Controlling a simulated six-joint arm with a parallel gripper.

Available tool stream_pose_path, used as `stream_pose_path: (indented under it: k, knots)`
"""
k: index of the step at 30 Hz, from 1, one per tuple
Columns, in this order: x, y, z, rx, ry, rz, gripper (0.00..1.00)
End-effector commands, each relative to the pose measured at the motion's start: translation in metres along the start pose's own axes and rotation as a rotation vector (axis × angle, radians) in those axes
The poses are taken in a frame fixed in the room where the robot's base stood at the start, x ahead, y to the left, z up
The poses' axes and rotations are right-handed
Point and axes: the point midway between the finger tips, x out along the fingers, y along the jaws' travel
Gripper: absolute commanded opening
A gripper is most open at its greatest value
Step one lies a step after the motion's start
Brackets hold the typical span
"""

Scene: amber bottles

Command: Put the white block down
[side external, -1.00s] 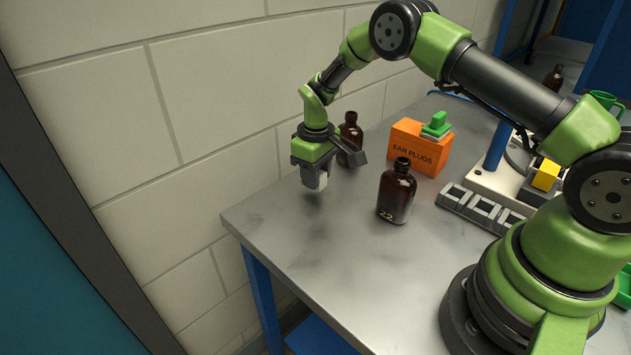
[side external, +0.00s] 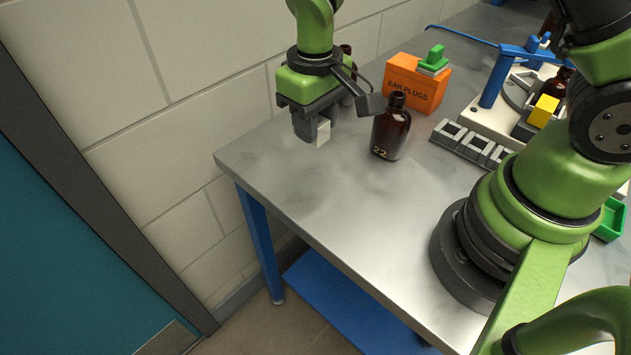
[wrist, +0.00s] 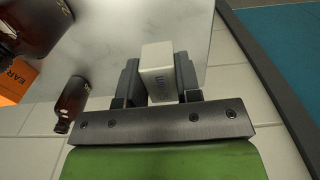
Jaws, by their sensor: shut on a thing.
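The white block (side external: 323,133) is held between the two fingers of my gripper (side external: 312,127), above the far left part of the grey metal table (side external: 330,225). In the wrist view the white block (wrist: 158,72) sits between both dark fingers of my gripper (wrist: 158,82), with its outer end sticking out past them. My gripper is shut on it and points down. Whether the block touches the table is hard to tell, but it looks a little above it.
An amber bottle marked 22 (side external: 391,128) stands close to the right of my gripper. Another amber bottle (side external: 347,72) is partly hidden behind my gripper. An orange ear plugs box (side external: 415,84) stands farther back. The table's front left is clear.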

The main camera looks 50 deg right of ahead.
Motion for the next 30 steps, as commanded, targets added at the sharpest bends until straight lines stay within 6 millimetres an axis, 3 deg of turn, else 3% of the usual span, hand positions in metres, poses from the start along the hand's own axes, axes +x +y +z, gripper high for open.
stream_pose_path:
  k: [4,10,22,30]
  knots:
    - [0.005,-0.005,0.013,0.016,-0.003,0.000,0.07]
    - [0.042,-0.006,0.015,0.020,-0.006,0.001,0.07]
    - [0.092,-0.006,0.014,0.018,-0.004,0.000,0.07]
    - [0.100,-0.006,0.014,0.019,0.001,-0.001,0.07]
